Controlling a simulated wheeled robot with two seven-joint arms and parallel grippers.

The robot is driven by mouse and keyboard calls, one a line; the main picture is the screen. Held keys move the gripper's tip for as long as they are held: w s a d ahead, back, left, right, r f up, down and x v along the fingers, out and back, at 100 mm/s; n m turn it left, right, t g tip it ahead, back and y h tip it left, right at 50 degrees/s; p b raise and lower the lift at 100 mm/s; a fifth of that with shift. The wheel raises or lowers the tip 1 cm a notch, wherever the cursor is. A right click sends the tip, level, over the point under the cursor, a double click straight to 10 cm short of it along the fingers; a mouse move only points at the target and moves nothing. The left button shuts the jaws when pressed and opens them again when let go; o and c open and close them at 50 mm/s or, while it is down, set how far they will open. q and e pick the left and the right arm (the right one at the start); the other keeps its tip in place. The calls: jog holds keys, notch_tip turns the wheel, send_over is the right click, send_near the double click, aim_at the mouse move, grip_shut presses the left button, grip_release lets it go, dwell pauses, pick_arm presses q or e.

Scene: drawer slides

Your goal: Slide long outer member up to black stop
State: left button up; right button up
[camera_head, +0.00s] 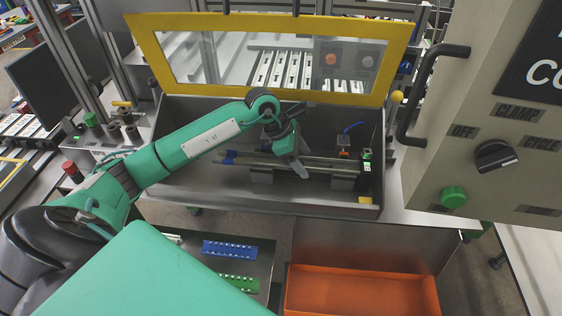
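A long grey metal rail, which looks like the long outer member (330,164), lies lengthwise across supports inside the grey machine tray. My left arm reaches in from the left, and my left gripper (298,170) points down at the middle of the rail. Its fingertips are at or just over the rail; I cannot tell whether they touch it or are closed. The gripper hides part of the rail. The black stop is too small to make out with certainty; dark parts stand near the rail's right end. My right gripper is not in view.
A raised yellow-framed window (270,20) is above the tray. A control panel (490,110) stands at right. An orange bin (360,290) is below.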

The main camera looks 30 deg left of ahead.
pick_arm(q)
jog(key=shift+c, duration=1.2)
notch_tip(320, 180, up, 8)
jog(key=p, duration=0.3)
jog(key=shift+f, duration=0.1)
